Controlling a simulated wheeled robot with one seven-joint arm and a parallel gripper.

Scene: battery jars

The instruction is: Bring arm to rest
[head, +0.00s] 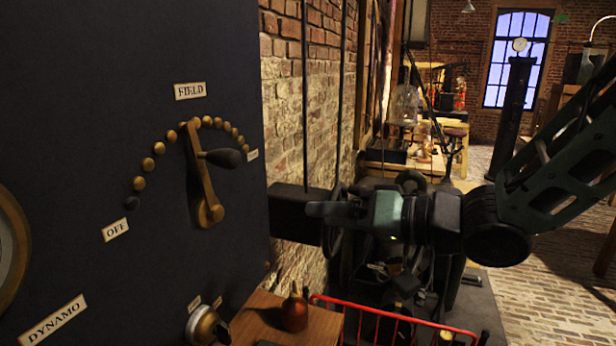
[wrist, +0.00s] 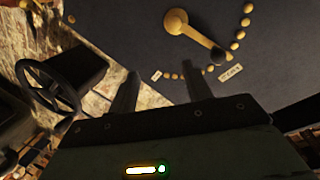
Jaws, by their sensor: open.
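My arm reaches in from the right in the head view, dark green and black, with my gripper (head: 322,209) pointing left toward the dark panel. In the wrist view my gripper (wrist: 162,88) has its two fingers apart, with nothing between them. The fingers are clear of the brass lever (head: 203,185), which has a dark knob and sits on the panel among an arc of brass studs. The lever also shows in the wrist view (wrist: 188,30). Its upper end points up to the studs below the FIELD label (head: 190,91).
The dark panel (head: 90,150) fills the left, with OFF (head: 115,229) and DYNAMO (head: 54,320) labels. A black handwheel (wrist: 48,85) is near my gripper. Below are a red rail (head: 390,313) and a small copper vessel (head: 294,312) on a wooden surface. Brick floor lies open at right.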

